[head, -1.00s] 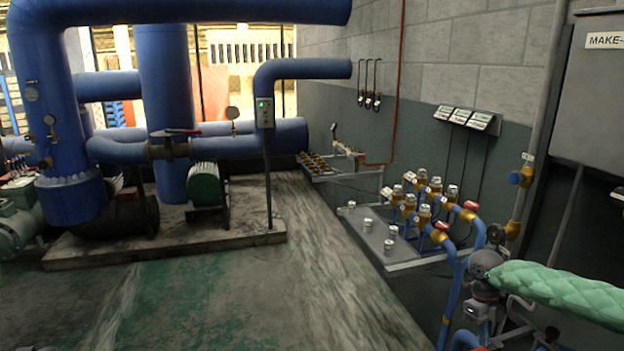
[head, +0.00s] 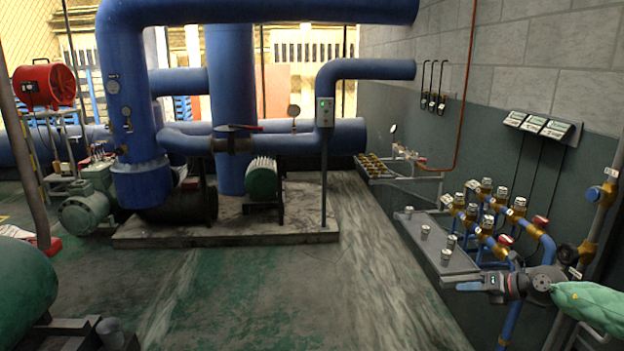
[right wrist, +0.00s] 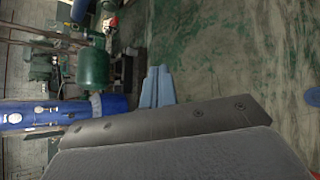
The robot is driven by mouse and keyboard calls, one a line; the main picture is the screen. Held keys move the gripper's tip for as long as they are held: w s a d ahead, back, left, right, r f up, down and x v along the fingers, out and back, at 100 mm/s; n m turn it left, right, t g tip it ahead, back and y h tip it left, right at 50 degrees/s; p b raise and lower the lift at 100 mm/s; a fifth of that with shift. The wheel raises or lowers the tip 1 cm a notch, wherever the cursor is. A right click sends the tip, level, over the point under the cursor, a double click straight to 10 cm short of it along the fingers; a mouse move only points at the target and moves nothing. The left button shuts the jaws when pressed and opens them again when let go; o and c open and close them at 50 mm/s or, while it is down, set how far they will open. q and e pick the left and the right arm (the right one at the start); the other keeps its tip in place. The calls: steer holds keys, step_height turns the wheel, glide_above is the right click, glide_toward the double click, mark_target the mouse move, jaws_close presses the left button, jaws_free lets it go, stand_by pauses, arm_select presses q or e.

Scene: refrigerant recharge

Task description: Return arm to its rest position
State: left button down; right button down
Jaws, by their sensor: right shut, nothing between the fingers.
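My right arm, in a green quilted sleeve (head: 592,303), comes in from the right edge of the head view. My right gripper (head: 466,286) points left, with its light-blue fingers together and nothing held. It appears in front of the near end of the grey valve shelf (head: 452,262); I cannot tell the gap between them. In the right wrist view the closed blue fingers (right wrist: 157,87) show over the floor. My left gripper is not in view.
Brass and blue valves (head: 488,215) with red caps line the right wall. Blue pipes and a green motor (head: 262,178) stand on a concrete plinth (head: 285,237). A green tank (head: 25,290) is at the lower left. The middle floor (head: 290,290) is clear.

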steer(key=w+a+r+m+t+h, duration=0.2)
steer(key=r+m+t+h, duration=0.1)
steer(key=r+m+t, duration=0.4)
steer(key=w+a+r+m+t+h, duration=0.25)
steer(key=r+m+t+h, duration=0.2)
steer(key=r+m, duration=0.4)
steer(key=s+a+f+m+g+h, duration=0.25)
steer(key=s+f+m, duration=0.2)
steer(key=f, duration=0.25)
steer(key=s+a+f+m+g+h, duration=0.1)
steer(key=s+a+f+m+g, duration=0.25)
steer(key=s+f, duration=0.3)
steer(key=s+a+f+m+g+h, duration=0.25)
steer(key=s+f+m+g, duration=0.2)
steer(key=f, duration=0.25)
steer(key=s+a+f+m+g+y, duration=0.1)
steer(key=s+a+f+g+y, duration=0.1)
steer(key=s+a+f, duration=0.4)
steer(key=s+a+f+m+g+y, duration=0.2)
steer(key=s+a+f, duration=0.4)
steer(key=s, duration=1)
steer(key=s+a+f+m+g+y, duration=0.2)
steer(key=s+a+f, duration=0.4)
steer(key=s+f, duration=0.3)
steer(key=shift+s+g+y, duration=0.45)
steer(key=shift+s+g, duration=0.25)
steer(key=shift+s, duration=0.45)
steer(key=shift+d, duration=0.1)
